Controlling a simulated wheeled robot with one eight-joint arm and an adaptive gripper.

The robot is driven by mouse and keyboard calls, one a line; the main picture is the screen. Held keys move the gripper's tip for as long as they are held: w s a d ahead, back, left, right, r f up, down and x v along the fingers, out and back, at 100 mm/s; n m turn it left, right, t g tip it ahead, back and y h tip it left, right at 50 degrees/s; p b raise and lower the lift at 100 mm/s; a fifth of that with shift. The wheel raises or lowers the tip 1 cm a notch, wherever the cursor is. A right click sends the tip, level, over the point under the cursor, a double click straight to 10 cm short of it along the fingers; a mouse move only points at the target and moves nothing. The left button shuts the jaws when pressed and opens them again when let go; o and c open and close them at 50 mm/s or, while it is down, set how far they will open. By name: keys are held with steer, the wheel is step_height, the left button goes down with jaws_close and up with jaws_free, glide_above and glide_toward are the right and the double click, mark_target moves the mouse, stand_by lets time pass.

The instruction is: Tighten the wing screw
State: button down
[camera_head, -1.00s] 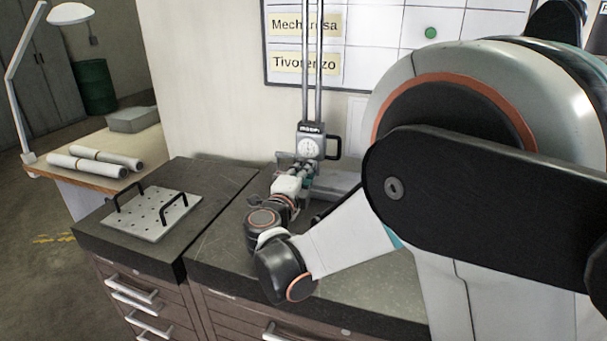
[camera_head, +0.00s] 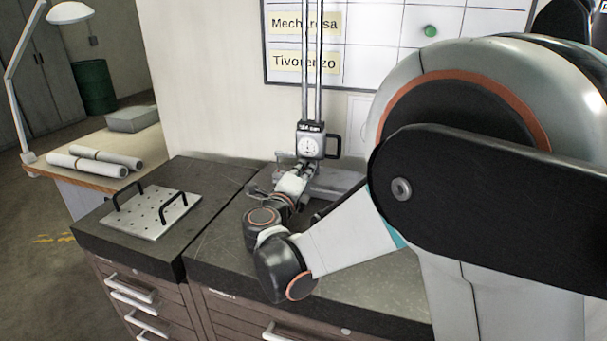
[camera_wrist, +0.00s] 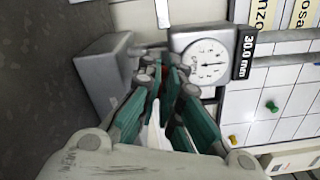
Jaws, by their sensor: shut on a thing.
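The height gauge (camera_head: 311,146) stands on the dark bench top with its two bright columns upright. Its round dial (camera_wrist: 207,62) and a black display reading 30.0 mm (camera_wrist: 246,55) show sideways in the wrist view. My gripper (camera_wrist: 167,72), with teal fingers, is at the side of the dial housing. In the head view my gripper (camera_head: 304,168) is just below the dial. Its fingers are close together on a small part at the gauge. The wing screw itself is hidden by the fingertips; only a small reddish spot shows there.
A grey block (camera_wrist: 104,70) lies beside the fingers in the wrist view. A perforated plate with two black handles (camera_head: 152,215) lies on the left cabinet. A wall board (camera_head: 385,45) is behind the gauge. The bench front right of my wrist is clear.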

steer(key=m, duration=0.4)
steer(key=shift+f, duration=0.1)
steer(key=m, duration=0.3)
steer(key=shift+m+b, duration=0.35)
steer(key=shift+m, duration=0.05)
steer(key=m, duration=0.6)
steer(key=c, duration=1.9)
jaws_free()
steer(key=shift+v, duration=3.05)
